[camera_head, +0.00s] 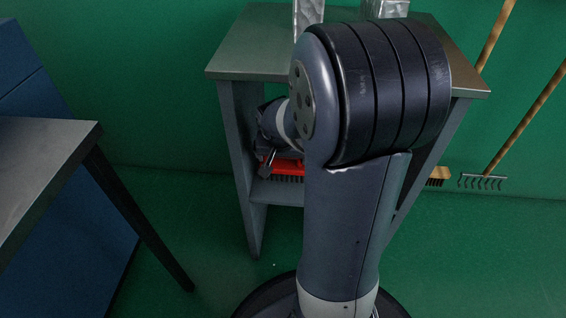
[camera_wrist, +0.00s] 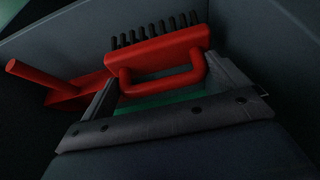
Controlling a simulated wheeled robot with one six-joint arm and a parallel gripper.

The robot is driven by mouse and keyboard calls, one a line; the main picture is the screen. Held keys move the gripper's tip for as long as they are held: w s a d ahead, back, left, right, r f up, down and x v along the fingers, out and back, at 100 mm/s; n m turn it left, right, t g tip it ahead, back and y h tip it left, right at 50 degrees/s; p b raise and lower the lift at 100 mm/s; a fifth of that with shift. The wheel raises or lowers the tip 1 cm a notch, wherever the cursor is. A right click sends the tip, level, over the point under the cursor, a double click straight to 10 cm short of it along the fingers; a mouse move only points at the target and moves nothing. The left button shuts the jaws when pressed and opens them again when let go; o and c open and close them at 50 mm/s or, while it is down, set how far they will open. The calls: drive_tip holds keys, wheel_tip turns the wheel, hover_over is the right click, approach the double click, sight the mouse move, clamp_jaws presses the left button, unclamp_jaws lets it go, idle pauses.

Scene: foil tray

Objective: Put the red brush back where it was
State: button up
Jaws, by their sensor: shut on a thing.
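The red brush (camera_wrist: 158,52) has dark bristles and a looped handle. In the wrist view its bristles point up in the picture and its loop lies between the fingers of my gripper (camera_wrist: 168,82), which is shut on it. In the head view the brush (camera_head: 286,165) shows as a red bar with dark bristles underneath, just above the lower shelf (camera_head: 275,193) of the metal table. My gripper (camera_head: 270,152) is beside it there, partly hidden by my arm. I cannot tell whether the bristles touch the shelf.
A red piece with a rod-like handle (camera_wrist: 42,76) lies left of the brush in the wrist view. The metal table's top (camera_head: 250,55) is above my gripper, and its side panel (camera_head: 240,150) is close on the left. A rake (camera_head: 483,181) leans at the right.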

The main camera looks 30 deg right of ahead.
sight(283, 162)
drive_tip(key=shift+w+d, duration=0.5)
drive_tip(key=shift+w, duration=0.3)
drive_tip(key=shift+f+b, duration=1.2)
drive_tip(key=shift+f, duration=0.5)
drive_tip(key=shift+f, duration=0.1)
drive_tip(key=shift+f, duration=0.15)
drive_tip(key=o, duration=0.6)
drive_tip(key=shift+r, duration=0.2)
drive_tip(key=p+v, duration=0.3)
drive_tip(key=v, duration=0.3)
drive_tip(key=shift+w+d+r, duration=0.1)
drive_tip(key=shift+w+r, duration=0.05)
drive_tip(key=s+a+f+p, duration=0.1)
drive_tip(key=s+a, duration=0.5)
drive_tip(key=s, duration=0.4)
drive_tip(key=shift+a+p, duration=0.3)
